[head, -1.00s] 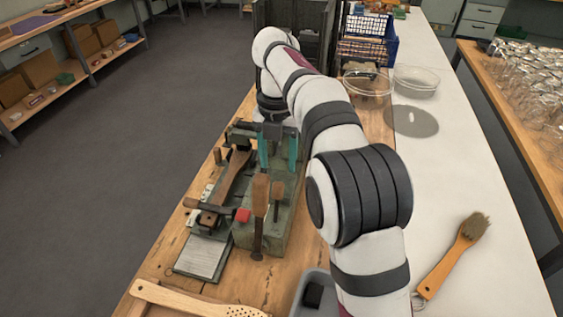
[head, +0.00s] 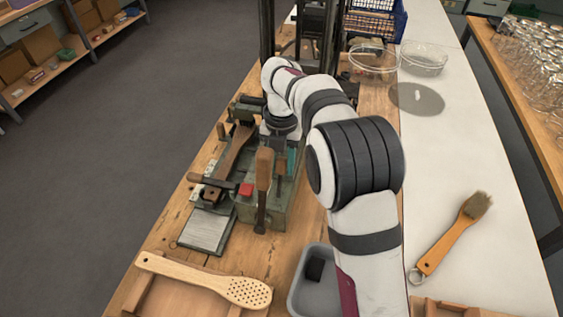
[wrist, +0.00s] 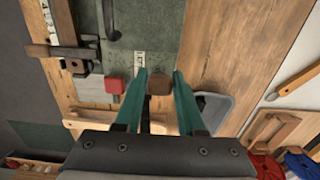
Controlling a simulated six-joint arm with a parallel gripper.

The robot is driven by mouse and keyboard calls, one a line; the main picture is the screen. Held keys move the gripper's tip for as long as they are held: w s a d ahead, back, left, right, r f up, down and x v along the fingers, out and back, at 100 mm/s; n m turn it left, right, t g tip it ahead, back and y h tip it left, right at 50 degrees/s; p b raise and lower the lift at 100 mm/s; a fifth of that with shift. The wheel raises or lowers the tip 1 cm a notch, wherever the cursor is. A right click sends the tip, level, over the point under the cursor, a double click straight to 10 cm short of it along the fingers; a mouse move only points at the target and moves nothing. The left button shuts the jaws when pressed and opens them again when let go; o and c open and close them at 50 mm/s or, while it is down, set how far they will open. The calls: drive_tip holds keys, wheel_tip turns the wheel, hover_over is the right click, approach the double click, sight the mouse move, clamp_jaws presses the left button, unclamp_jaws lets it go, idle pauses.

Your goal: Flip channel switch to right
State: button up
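The green tufting fixture (head: 274,211) stands on the wooden bench, with an upright wooden-handled lever (head: 263,170) at its front and a shorter wooden handle (head: 281,160) behind it. A red block (head: 246,189) sits to their left; it also shows in the wrist view (wrist: 115,86). I cannot tell for certain which part is the channel switch. My gripper (wrist: 160,72) is open; its teal fingers stand either side of a brown wooden knob (wrist: 160,83), with gaps on both sides. In the head view, the fixture and handles partly hide my gripper (head: 291,160).
A wooden brush body (head: 237,150) lies on the fixture, with a grey plate (head: 207,231) before it. A perforated wooden paddle (head: 205,280) and a grey bin (head: 296,285) are near the front. A bristle brush (head: 448,240) lies on the white surface at right.

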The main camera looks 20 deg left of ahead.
drive_tip(key=c, duration=0.4)
drive_tip(key=shift+s, duration=2.95)
drive_tip(key=o, duration=0.9)
wheel_tip(320, 180, up, 10)
drive_tip(key=shift+w+r, duration=0.1)
